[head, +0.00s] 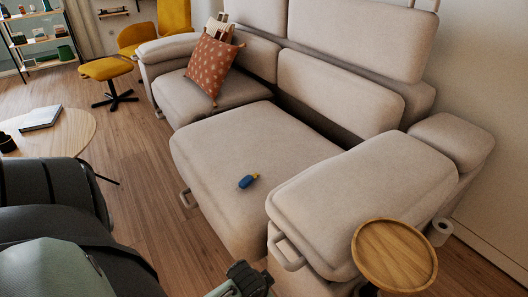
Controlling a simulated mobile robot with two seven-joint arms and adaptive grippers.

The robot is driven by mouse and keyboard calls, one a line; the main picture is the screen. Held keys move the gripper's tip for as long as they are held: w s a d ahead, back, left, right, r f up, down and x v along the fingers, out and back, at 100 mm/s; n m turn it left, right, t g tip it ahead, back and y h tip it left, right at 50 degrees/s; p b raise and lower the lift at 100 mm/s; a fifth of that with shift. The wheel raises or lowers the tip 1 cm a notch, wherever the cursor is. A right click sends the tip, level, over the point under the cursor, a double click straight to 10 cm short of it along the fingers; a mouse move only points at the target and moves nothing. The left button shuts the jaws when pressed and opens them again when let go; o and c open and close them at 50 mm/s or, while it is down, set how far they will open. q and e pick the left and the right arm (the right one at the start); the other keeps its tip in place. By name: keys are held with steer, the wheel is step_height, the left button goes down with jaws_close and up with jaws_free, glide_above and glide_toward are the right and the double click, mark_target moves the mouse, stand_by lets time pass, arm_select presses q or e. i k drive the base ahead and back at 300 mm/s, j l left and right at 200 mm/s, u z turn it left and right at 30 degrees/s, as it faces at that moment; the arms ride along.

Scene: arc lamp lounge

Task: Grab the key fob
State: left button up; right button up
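The key fob appears to be a small blue object with a yellow end (247,181). It lies on the beige seat cushion (215,150) of the sofa, near the cushion's front right part. Part of what looks like my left gripper (248,280) shows at the bottom edge, below the fob in the picture and clearly apart from it. The rest of it is cut off by the frame, so I cannot tell whether its fingers are open or shut. My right gripper is not in view.
A raised sofa section (350,190) stands right of the fob. A round wooden side table (395,255) is at the lower right. A patterned cushion (213,65) leans farther back. A coffee table (75,135) is at the left. The seat around the fob is clear.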

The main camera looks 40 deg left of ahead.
mark_target(246, 180)
steer(key=k+j+z, duration=0.15)
steer(key=j, duration=0.2)
steer(key=j+z, duration=0.15)
steer(key=j, duration=0.25)
steer(key=k+j+z, duration=0.15)
steer(key=j, duration=0.2)
steer(key=k+j, duration=0.1)
steer(key=j, duration=0.25)
steer(key=k+j, duration=0.15)
steer(key=j, duration=0.2)
steer(key=k+j+z, duration=0.1)
steer(key=j, duration=0.25)
